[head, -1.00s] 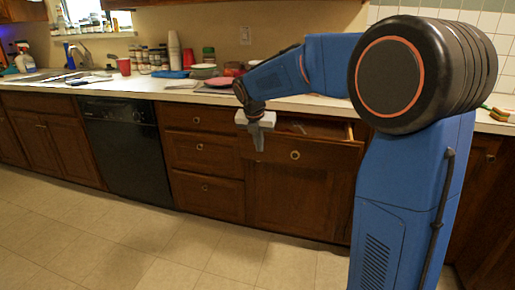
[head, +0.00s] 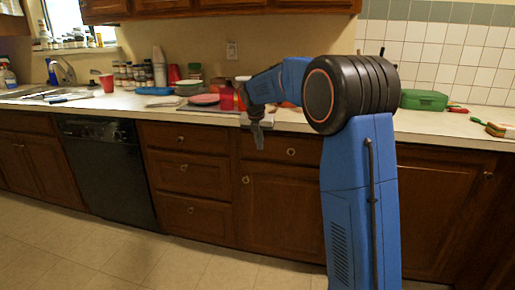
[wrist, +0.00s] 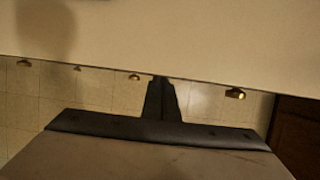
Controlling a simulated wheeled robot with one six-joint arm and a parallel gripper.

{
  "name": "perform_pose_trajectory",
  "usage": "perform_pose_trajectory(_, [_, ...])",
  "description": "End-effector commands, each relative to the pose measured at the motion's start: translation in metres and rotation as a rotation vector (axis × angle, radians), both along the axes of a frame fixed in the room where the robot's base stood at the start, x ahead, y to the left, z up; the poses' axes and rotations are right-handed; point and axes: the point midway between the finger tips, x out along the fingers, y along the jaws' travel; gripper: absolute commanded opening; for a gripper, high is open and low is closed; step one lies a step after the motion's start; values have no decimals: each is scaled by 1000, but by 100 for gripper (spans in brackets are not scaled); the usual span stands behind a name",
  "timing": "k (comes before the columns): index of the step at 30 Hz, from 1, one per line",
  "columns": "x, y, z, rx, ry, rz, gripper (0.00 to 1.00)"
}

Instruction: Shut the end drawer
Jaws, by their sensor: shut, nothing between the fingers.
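The end drawer (head: 279,150) is the dark wood drawer under the counter with a round knob (head: 291,152), at the middle of the head view. Its front looks flush with the cabinet, and no open top shows. My arm hides its right end. My gripper (head: 258,143) points down before the drawer's left part, its fingers together and empty. I cannot tell whether it touches the front. In the wrist view the shut fingers (wrist: 162,82) reach the counter edge (wrist: 215,84), and several knobs show below that edge.
The counter (head: 125,101) overhangs the drawers. A black dishwasher (head: 107,170) is left of the drawer stack (head: 190,180). The floor (head: 110,262) in front is clear.

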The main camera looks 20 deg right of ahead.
Motion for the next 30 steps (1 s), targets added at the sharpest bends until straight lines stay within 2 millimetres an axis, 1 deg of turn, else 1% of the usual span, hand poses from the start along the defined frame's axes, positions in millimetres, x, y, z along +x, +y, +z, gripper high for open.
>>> perform_pose_trajectory(6, [7, -4, 0, -1, -3, 0, 0])
perform_pose_trajectory(17, [9, -6, 2, -4, -10, 0, 0])
perform_pose_trajectory(20, [8, -6, 7, -5, -11, 0, 0])
perform_pose_trajectory(23, [4, -4, 17, -5, -13, 0, 0])
perform_pose_trajectory(30, [-12, 7, 58, -2, -9, -1, 0])
